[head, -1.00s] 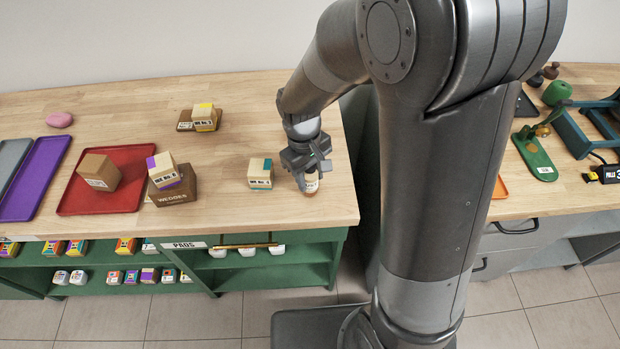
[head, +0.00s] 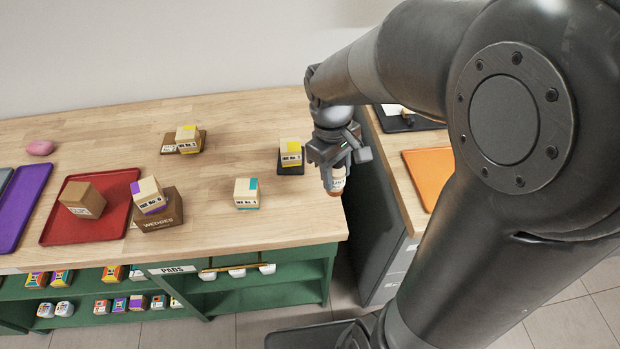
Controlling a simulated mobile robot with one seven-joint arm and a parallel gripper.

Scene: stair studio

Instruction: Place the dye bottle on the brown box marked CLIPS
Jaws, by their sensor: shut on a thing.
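My gripper (head: 335,166) is shut on the dye bottle (head: 337,182), a small bottle with a pale label and a brown lower end. It holds the bottle in the air at the right end of the wooden counter, above its front right edge. The fingers hide the upper part of the bottle. A brown box (head: 79,196) sits on the red tray (head: 60,236) at the left; its small white label seems to read CLIPS. Its top is bare. My gripper is far to the right of it.
A brown WEDGES box (head: 160,216) with a purple-marked block (head: 149,197) on top stands right of the red tray. A teal-marked block (head: 246,193) and a yellow-marked block on a dark mat (head: 291,171) stand nearer my gripper. An orange tray (head: 428,172) lies on the right counter.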

